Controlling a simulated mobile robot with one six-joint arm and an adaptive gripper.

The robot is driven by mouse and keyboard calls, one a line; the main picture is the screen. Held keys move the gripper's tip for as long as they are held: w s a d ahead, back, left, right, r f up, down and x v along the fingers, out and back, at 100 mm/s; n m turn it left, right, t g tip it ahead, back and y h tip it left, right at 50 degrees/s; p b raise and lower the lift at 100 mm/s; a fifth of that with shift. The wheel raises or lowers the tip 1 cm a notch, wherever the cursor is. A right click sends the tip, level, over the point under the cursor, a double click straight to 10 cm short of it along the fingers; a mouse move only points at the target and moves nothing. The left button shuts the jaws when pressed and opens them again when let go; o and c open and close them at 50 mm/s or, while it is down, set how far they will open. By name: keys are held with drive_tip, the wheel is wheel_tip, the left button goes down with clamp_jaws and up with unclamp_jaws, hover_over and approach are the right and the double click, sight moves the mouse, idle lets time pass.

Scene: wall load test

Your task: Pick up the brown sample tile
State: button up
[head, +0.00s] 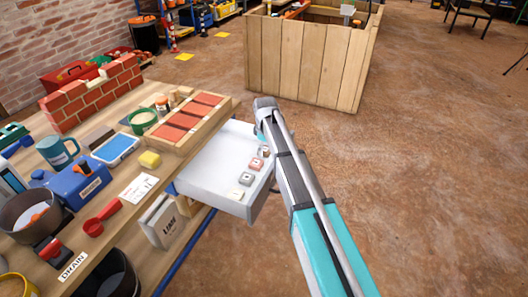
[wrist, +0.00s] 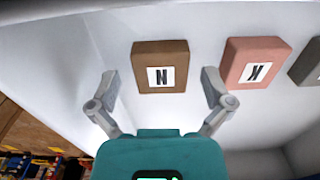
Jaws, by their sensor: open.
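The brown sample tile (wrist: 161,54) bears a white label with a letter like N. In the wrist view it lies on the white floor of the open drawer (head: 208,168), at the upper middle. My gripper (wrist: 161,92) is open, its two fingers on either side of the tile's lower part in the picture. I cannot tell whether the fingers touch it or how far above the drawer floor they are. In the head view my arm covers the drawer's right end, and the brown tile is mostly hidden behind my gripper.
A pink tile (wrist: 254,62) with a letter like K lies close right of the brown one, with a grey tile (wrist: 308,65) beyond it. The drawer walls enclose them. The workbench (head: 115,200) left of the drawer holds a tray of red bricks (head: 190,118). A wooden crate (head: 305,60) stands behind.

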drive_tip(key=c, duration=1.2)
drive_tip(key=shift+r, duration=0.15)
wheel_tip(320, 180, up, 3)
drive_tip(key=p, duration=0.3)
drive_tip(key=s+d+r+p, duration=0.1)
drive_tip(key=s+r+p, duration=0.2)
drive_tip(key=s, duration=0.1)
drive_tip(key=s+d+r+p, duration=0.2)
drive_tip(key=s+r+p, duration=0.1)
drive_tip(key=s, duration=0.2)
drive_tip(key=s+d+r+p, duration=0.1)
drive_tip(key=s+r+p, duration=0.2)
drive_tip(key=s+p, duration=0.1)
drive_tip(key=shift+s+d+r, duration=0.15)
drive_tip(key=shift+d+r, duration=0.1)
drive_tip(key=shift+r, duration=0.1)
drive_tip(key=o, duration=0.5)
drive_tip(key=c, duration=0.3)
